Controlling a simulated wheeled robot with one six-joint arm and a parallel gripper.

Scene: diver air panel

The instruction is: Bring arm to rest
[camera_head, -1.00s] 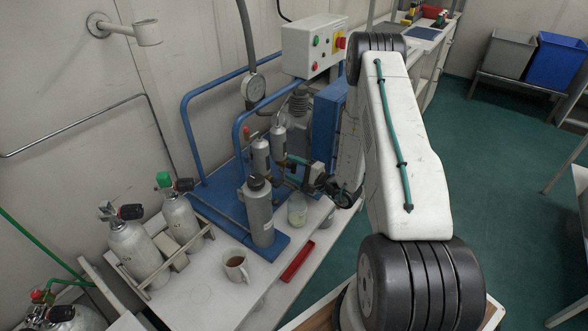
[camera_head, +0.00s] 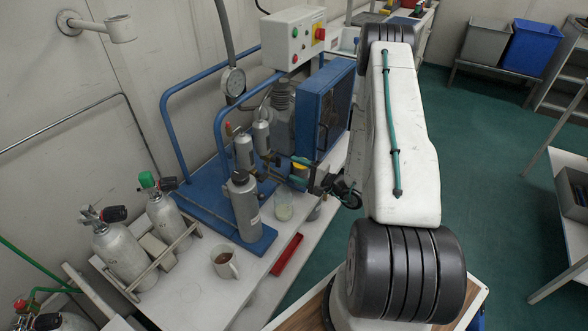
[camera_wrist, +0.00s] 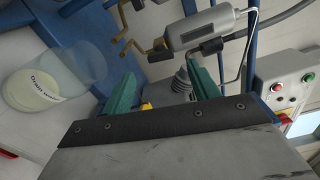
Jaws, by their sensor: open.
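My arm stretches over the bench, its white upper link (camera_head: 400,130) upright in the right half of the head view. My gripper (camera_head: 298,162) is near the blue compressor frame, above the bench's edge. In the wrist view my gripper (camera_wrist: 162,88) has its two teal fingers spread apart, with no object clearly held between them. A small yellow part (camera_wrist: 146,105) shows between the fingers' bases; I cannot tell what it belongs to. A grey cylinder with brass fittings (camera_wrist: 204,28) lies beyond the fingertips.
A white control box (camera_head: 293,37) and blue cabinet (camera_head: 318,105) stand behind. The green floor (camera_head: 480,150) at right is open.

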